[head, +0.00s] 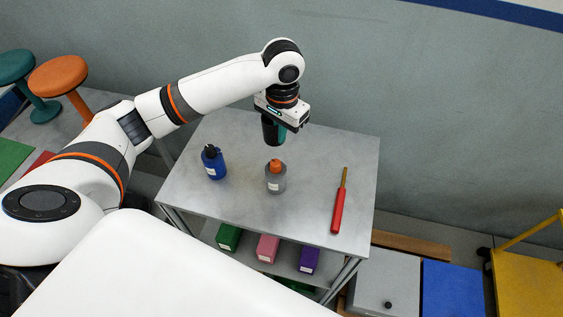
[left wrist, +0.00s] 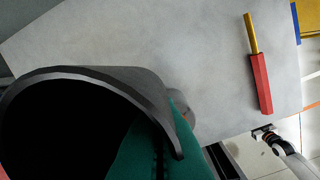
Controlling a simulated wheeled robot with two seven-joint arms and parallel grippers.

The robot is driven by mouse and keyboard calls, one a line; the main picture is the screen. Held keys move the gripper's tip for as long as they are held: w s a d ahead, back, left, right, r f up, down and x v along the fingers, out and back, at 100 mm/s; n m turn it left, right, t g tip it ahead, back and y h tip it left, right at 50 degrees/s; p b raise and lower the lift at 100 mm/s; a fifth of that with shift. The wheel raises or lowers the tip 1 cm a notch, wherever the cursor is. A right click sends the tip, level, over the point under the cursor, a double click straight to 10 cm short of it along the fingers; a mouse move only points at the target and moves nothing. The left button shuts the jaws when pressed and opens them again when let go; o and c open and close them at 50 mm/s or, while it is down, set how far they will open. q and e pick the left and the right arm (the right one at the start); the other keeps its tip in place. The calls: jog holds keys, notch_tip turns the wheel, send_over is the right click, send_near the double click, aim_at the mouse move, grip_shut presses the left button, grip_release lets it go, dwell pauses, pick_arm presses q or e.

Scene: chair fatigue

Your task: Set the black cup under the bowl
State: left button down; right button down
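My left gripper (head: 281,127) is above the far part of the grey table. It is shut on the wall of the black cup (head: 269,131), which hangs over the tabletop. In the left wrist view the black cup (left wrist: 70,130) fills the lower left, its wide mouth facing the camera. One teal finger shows inside its rim and another outside. I see no bowl in either view. My right gripper (left wrist: 264,133) shows small and dark at the lower right of the left wrist view, and its fingers are too small to read.
The grey table (head: 240,215) holds a blue bottle (head: 213,163), a grey bottle (head: 275,180) with an orange cap, and a red tool (head: 339,205) with a yellow shaft. Green, pink and purple boxes (head: 268,247) sit on its lower shelf.

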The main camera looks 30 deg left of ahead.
pick_arm(q)
jog(key=shift+s+f, duration=0.1)
jog(key=shift+f, duration=0.45)
jog(key=shift+f+b, duration=0.5)
jog(key=shift+f, duration=0.15)
jog(key=f+p, duration=0.1)
jog(key=f, duration=0.4)
jog(key=shift+w+f, duration=0.1)
jog(key=shift+w, duration=0.1)
notch_tip(320, 180, down, 4)
jog(key=shift+f+p, duration=0.15)
jog(key=shift+p, duration=0.15)
pick_arm(e)
jog(key=shift+s+d+f, duration=0.1)
jog(key=shift+s+d, duration=0.35)
jog(key=shift+a, duration=0.1)
pick_arm(q)
jog(key=c, duration=2.1)
grip_release()
jog(key=shift+f, duration=0.1)
jog(key=shift+c, duration=0.2)
jog(key=o, duration=0.4)
pick_arm(e)
jog(key=shift+a, duration=0.1)
pick_arm(q)
jog(key=shift+o, duration=0.2)
